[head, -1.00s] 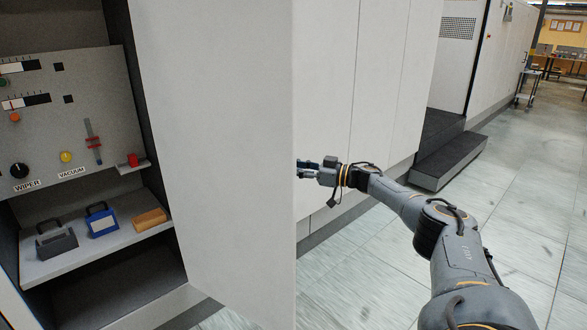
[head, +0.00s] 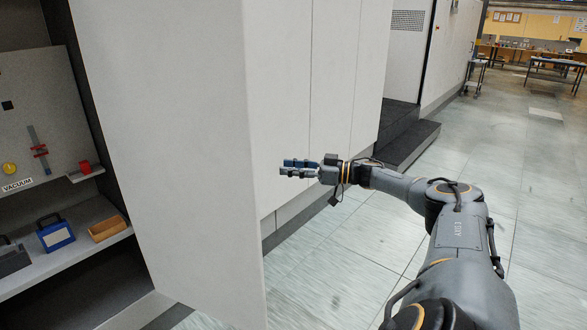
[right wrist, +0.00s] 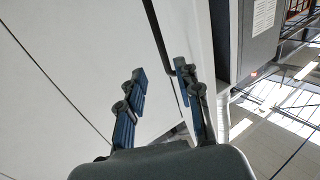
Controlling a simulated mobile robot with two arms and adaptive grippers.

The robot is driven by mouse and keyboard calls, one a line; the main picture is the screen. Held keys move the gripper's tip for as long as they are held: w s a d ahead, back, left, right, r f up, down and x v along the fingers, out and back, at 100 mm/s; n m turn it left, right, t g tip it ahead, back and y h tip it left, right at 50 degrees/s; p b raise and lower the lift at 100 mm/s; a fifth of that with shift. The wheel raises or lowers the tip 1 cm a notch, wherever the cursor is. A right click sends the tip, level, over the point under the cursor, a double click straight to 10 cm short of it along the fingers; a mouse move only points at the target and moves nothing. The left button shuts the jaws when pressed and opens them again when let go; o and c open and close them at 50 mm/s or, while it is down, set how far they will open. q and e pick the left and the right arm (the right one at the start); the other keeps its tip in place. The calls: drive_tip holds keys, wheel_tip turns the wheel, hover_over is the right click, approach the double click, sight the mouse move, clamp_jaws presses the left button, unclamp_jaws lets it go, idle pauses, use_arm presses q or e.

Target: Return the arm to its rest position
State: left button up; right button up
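My right arm reaches in from the lower right of the head view. Its gripper (head: 298,168) points left, with two blue-tipped fingers slightly apart and nothing between them. The gripper shows just right of the free edge of an open white door panel (head: 170,150), against the white machine wall. In the right wrist view the gripper's blue finger pads (right wrist: 160,82) stand apart with an empty gap, and a pale panel fills the left side behind them. My left gripper is not in view.
Left of the door is an open bay with a control panel (head: 40,120). A dark step (head: 405,146) lies behind. Tiled floor (head: 490,160) is open at right.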

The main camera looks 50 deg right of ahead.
drive_tip(key=shift+s+d, duration=0.1)
drive_tip(key=shift+s, duration=0.15)
idle(0.5)
drive_tip(key=a+f+m+g+h, duration=0.1)
drive_tip(key=a+f+m+h, duration=0.2)
drive_tip(key=f, duration=1.4)
drive_tip(key=a+f+g+h, duration=0.1)
drive_tip(key=a+f+h, duration=0.3)
drive_tip(key=f, duration=1.3)
drive_tip(key=s+a+f+g, duration=0.2)
drive_tip(key=s+a+f, duration=0.2)
drive_tip(key=f, duration=0.3)
drive_tip(key=s+a+f+g+h, duration=0.1)
drive_tip(key=s+a+f, duration=0.2)
drive_tip(key=s+f, duration=0.25)
drive_tip(key=s+a+f+g, duration=0.2)
drive_tip(key=s+a+f, duration=0.15)
drive_tip(key=f, duration=0.45)
drive_tip(key=s+a+f+g, duration=0.2)
drive_tip(key=s+a+f, duration=0.3)
drive_tip(key=s+a, duration=0.3)
drive_tip(key=s+a+f+g, duration=0.3)
drive_tip(key=s+a+f, duration=0.2)
drive_tip(key=s, duration=0.8)
drive_tip(key=s+a+f+g, duration=0.3)
drive_tip(key=s+a+f, duration=0.2)
drive_tip(key=s+a, duration=0.5)
drive_tip(key=shift+s+a+n+y, duration=0.25)
drive_tip(key=shift+a+n+y, duration=0.05)
drive_tip(key=shift+a, duration=0.5)
